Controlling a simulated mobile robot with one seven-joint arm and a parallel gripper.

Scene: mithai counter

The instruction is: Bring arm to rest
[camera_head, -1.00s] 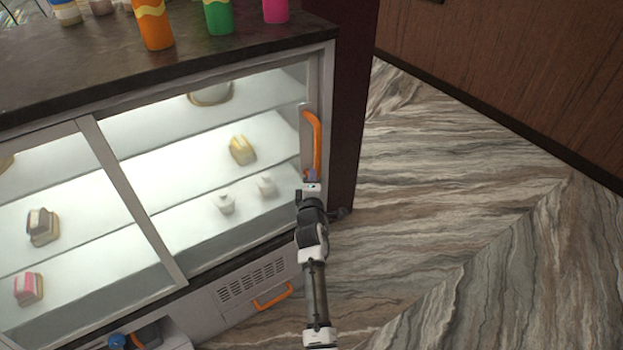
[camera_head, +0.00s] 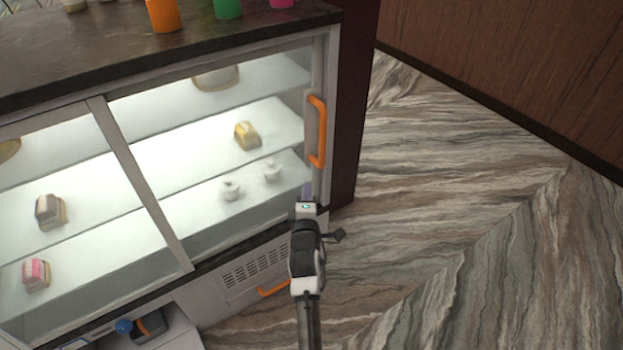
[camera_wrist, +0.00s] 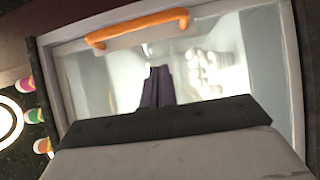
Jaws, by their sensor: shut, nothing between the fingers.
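My gripper (camera_head: 306,190) is in front of the lower right part of the display case, below the orange door handle (camera_head: 317,132) and apart from it. In the wrist view my gripper's dark fingers (camera_wrist: 157,87) are together and empty. They point at the glass, with the orange handle (camera_wrist: 137,28) beyond them near the top. My arm reaches up from the bottom of the head view.
The glass display case (camera_head: 333,100) has lit shelves with a yellow sweet (camera_head: 246,136), two small white pots (camera_head: 231,190) and other sweets. Its sliding doors look shut. The marbled floor (camera_head: 480,220) at the right is clear.

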